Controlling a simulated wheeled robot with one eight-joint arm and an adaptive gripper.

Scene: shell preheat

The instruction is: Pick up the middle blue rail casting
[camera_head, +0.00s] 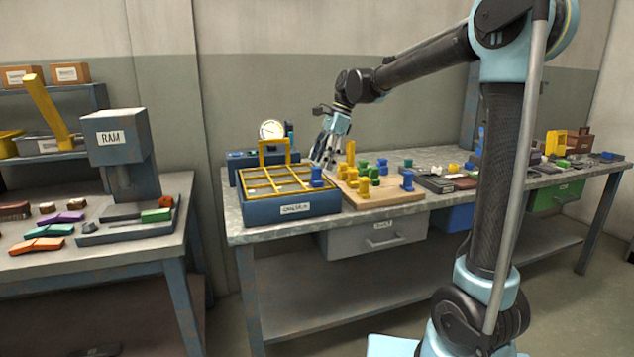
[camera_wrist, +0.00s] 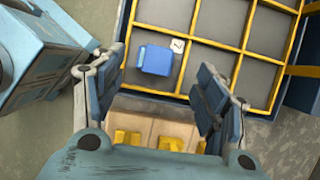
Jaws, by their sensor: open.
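One blue casting (camera_head: 316,176) stands in the near right corner compartment of the yellow-gridded blue tray (camera_head: 290,210). In the wrist view this blue casting (camera_wrist: 155,60) lies between and beyond my fingers, beside a small white tag. Another blue casting (camera_head: 407,180) stands at the right of the wooden board (camera_head: 385,199), among yellow and green ones. I cannot tell for sure which one is the middle blue. My gripper (camera_head: 324,160) is open, pointing down above the tray's right edge. It also shows open and empty in the wrist view (camera_wrist: 160,66).
Yellow castings (camera_wrist: 128,137) stand on the board near my fingers. A dial gauge (camera_head: 271,130) and a yellow handle stand behind the tray. Dark parts lie farther right on the bench. A ram press (camera_head: 115,140) stands on the left table.

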